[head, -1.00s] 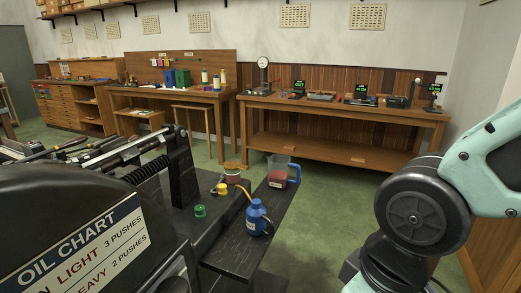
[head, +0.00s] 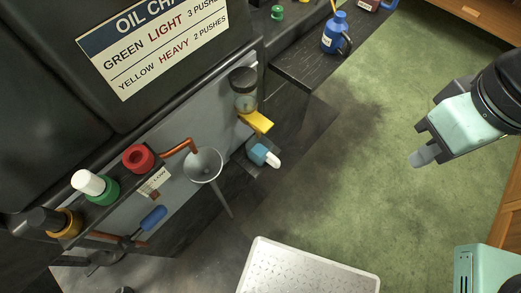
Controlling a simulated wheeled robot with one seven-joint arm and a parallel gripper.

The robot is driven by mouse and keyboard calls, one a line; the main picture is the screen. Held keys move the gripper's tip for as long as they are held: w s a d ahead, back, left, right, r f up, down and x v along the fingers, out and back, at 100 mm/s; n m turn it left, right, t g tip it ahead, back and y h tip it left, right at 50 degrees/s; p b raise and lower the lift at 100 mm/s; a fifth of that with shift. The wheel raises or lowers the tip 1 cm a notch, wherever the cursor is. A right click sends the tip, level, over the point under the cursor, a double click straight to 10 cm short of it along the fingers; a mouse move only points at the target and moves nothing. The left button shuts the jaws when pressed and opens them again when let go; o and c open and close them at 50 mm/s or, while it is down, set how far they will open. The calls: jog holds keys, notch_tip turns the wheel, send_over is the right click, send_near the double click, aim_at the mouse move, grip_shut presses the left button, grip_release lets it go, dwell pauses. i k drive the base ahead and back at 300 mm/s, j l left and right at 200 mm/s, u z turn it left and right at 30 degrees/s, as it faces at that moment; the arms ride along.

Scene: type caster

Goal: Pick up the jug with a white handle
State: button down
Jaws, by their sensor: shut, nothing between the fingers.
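I cannot make out for certain a jug with a white handle. A blue jug (head: 336,33) with a dark handle and a pale label stands on the black shelf. A reddish container (head: 368,4) behind it is cut off by the top edge, its handle only partly seen. A small blue item with a white end (head: 262,154) sits on a low dark ledge below the yellow lever; I cannot tell if it is a jug. My gripper (head: 420,158) is shut and empty over the green floor at right, well apart from these.
A black machine with an oil chart (head: 150,35) fills the left. A metal funnel (head: 204,165), a red knob (head: 138,157) and a yellow lever (head: 256,122) stick out from it. A pale metal tray-like plate (head: 305,270) is at the bottom. Green floor (head: 380,110) is open between.

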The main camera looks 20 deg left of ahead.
aim_at(259, 151)
jog(key=u, duration=1.65)
jog(key=j+z, duration=0.1)
jog(key=z, duration=0.3)
jog(key=j+z, duration=0.1)
jog(key=z, duration=0.35)
jog(key=j+z, duration=0.1)
jog(key=z, duration=0.3)
jog(key=j+z, duration=0.1)
jog(key=z, duration=0.3)
jog(key=k+j+z, duration=0.1)
jog(key=k+j, duration=0.2)
jog(key=j, duration=0.15)
